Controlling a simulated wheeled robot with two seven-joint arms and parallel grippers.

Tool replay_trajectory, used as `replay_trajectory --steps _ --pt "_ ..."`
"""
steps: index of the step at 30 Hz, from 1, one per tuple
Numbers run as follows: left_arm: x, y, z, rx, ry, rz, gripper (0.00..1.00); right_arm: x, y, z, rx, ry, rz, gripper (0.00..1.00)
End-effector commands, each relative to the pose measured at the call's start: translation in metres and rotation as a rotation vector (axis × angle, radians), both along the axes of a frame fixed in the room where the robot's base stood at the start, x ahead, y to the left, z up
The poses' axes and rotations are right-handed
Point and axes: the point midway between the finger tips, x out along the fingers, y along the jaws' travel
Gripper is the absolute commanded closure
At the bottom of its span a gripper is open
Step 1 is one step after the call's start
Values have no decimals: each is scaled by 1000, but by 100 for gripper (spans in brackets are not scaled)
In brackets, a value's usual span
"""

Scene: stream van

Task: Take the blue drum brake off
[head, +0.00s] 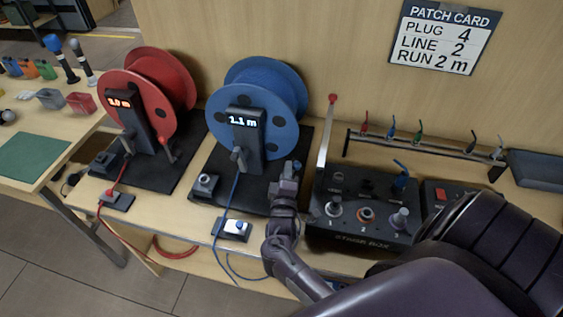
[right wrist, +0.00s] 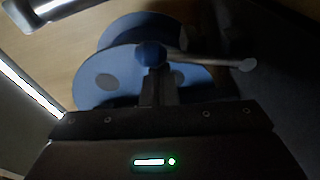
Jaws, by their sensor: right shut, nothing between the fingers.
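The blue drum (head: 262,88) stands upright on its dark base, with a display post (head: 247,138) reading 1.1 m in front. In the right wrist view the drum (right wrist: 105,82) lies behind a blue ball knob (right wrist: 150,54), which I take to be the brake's handle. A grey metal bar (right wrist: 215,61) runs to the right near the knob. My right gripper (head: 289,166) is shut and empty at the drum's lower right. In the wrist view its fingers (right wrist: 158,82) end close to the knob; I cannot tell whether they touch. The brake is mostly hidden in the head view.
A red drum (head: 150,95) stands to the left. The stage box (head: 350,235) with its sockets is close right of my gripper. A red-tipped upright lever (head: 327,130) rises behind it. A blue cable (head: 230,195) hangs from the drum past a small plate (head: 222,230).

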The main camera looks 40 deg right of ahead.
Motion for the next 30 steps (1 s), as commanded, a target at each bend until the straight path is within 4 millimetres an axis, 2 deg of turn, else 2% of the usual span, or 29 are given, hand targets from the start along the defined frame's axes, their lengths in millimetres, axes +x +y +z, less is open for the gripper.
replay_trajectory --steps 12,30 --pt "2 0 11 0 -3 1 64 -16 -13 -5 12 -13 0 100" --pt "3 2 12 2 -5 2 64 -18 -16 -7 14 -15 1 100"
